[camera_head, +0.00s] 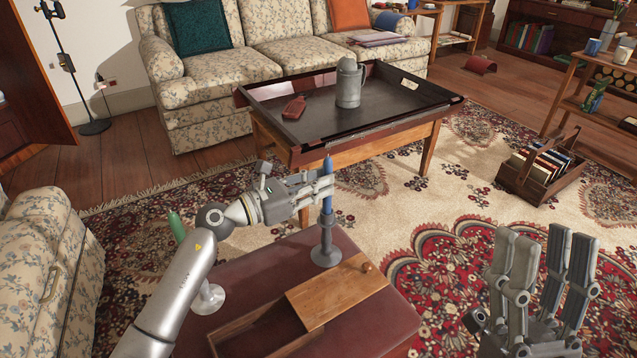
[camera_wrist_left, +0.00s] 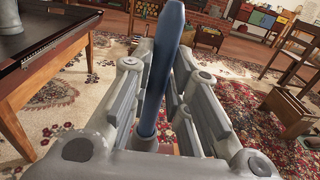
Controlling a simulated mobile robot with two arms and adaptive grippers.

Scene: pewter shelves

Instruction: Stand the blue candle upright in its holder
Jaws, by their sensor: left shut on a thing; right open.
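The blue candle (camera_head: 327,205) is upright in the head view, with its tapered tip above my left gripper (camera_head: 322,186) and its lower end at the top of the grey candle holder (camera_head: 325,247). My left gripper is shut around the candle's middle. In the left wrist view the candle (camera_wrist_left: 164,55) stands between the fingers, leaning slightly in the picture, and its lower end meets a grey rim. How deep it sits in the socket is hidden. The holder stands upright on the dark red table top (camera_head: 375,325). My right gripper (camera_head: 541,265) is open and empty, at the lower right.
A wooden box (camera_head: 262,335) with a partly slid lid (camera_head: 335,290) lies in front of the holder. A green candle (camera_head: 177,226) stands left, behind my left arm; a pale round base (camera_head: 208,298) is below it. A tray table (camera_head: 345,142) with a grey jug (camera_head: 349,84) is behind.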

